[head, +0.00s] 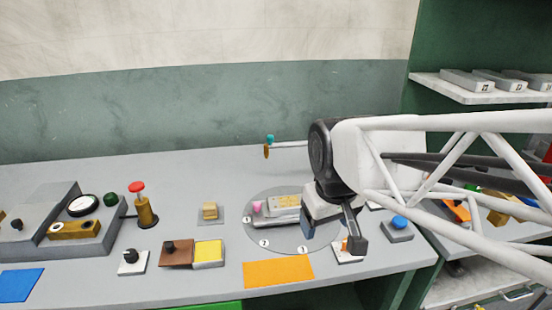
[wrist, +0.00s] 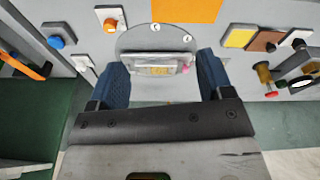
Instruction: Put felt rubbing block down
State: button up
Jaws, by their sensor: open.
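My gripper (head: 331,232) hangs above the right part of the round grey turntable (head: 258,235), with its blue-padded fingers apart. In the wrist view, my gripper (wrist: 164,72) is open, and no block is held between the fingers. A light metal tray with a yellowish insert (wrist: 157,68) shows beyond and between the fingers, on the turntable. A small tan block (head: 210,210) sits on a grey pad left of the turntable. I cannot tell whether it is the felt rubbing block. No other block is clearly identifiable as felt.
A pink piece (head: 257,207) stands by the tray. An orange mat (head: 278,272), a yellow pad (head: 208,252) and a brown plate (head: 176,255) lie at the front. A red-topped brass post (head: 145,207) stands left, and a blue button (head: 399,222) right. A shelf (head: 480,92) is at the upper right.

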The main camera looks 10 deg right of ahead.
jog(key=s+d+f+m, duration=0.1)
jog(key=s+m, duration=0.1)
jog(key=s, duration=0.4)
jog(key=shift+s+d+f, duration=0.15)
jog(key=shift+d+f, duration=0.1)
jog(key=shift+d, duration=0.1)
jog(key=shift+o, duration=0.3)
dwell(0.9)
